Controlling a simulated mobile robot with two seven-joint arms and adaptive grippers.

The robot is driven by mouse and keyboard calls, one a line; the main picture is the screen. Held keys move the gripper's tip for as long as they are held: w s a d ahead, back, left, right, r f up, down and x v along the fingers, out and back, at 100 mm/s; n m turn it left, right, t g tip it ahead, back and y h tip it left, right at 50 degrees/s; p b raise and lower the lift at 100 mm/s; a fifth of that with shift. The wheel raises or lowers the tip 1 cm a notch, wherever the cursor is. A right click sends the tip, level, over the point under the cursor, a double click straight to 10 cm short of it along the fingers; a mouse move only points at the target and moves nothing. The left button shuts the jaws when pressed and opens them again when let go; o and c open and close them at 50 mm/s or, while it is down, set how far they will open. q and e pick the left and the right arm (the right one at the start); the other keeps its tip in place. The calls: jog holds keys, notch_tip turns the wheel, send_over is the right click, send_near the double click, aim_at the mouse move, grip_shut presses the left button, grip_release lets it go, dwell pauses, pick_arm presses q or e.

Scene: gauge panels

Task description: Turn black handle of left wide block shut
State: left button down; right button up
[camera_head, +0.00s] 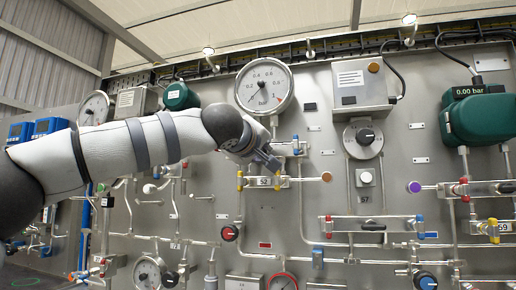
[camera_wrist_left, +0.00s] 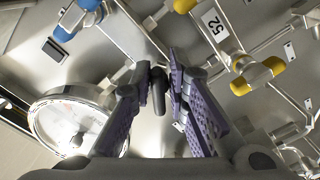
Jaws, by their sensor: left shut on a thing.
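My left gripper (camera_head: 265,163) reaches the panel from the left, just above the metal block labelled 52 (camera_head: 263,182) with yellow fittings. In the left wrist view its two purple-padded fingers (camera_wrist_left: 158,82) are closed around a black handle (camera_wrist_left: 158,97), which sits between them and points towards the camera. In the head view the gripper hides this handle. The block with the blue fittings (camera_head: 295,148) is right beside the gripper and partly covered by it. The 52 label (camera_wrist_left: 214,24) and a yellow fitting (camera_wrist_left: 258,75) lie right of the fingers in the wrist view. My right gripper is not in view.
A large round bar gauge (camera_head: 264,87) is above the gripper; its body (camera_wrist_left: 75,120) shows left of the fingers in the wrist view. A block with another black handle (camera_head: 372,226) is lower right. Pipes, knobs and a red-ringed gauge (camera_head: 283,282) crowd the panel below.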

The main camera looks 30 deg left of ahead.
pick_arm(q)
jog(key=shift+s+a+r+m, duration=0.1)
jog(key=shift+s+a+m, duration=0.1)
jog(key=shift+m, duration=1.3)
jog(key=shift+s+a+r+m, duration=0.1)
jog(key=shift+a+m, duration=0.15)
jog(key=shift+m, duration=1.25)
jog(key=shift+s+a+r+m, duration=0.1)
jog(key=shift+a+m, duration=0.1)
jog(key=shift+m, duration=2.1)
jog(key=c, duration=1.7)
grip_release()
jog(key=shift+a+f, duration=0.1)
jog(key=shift+f, duration=0.05)
jog(key=shift+f, duration=0.1)
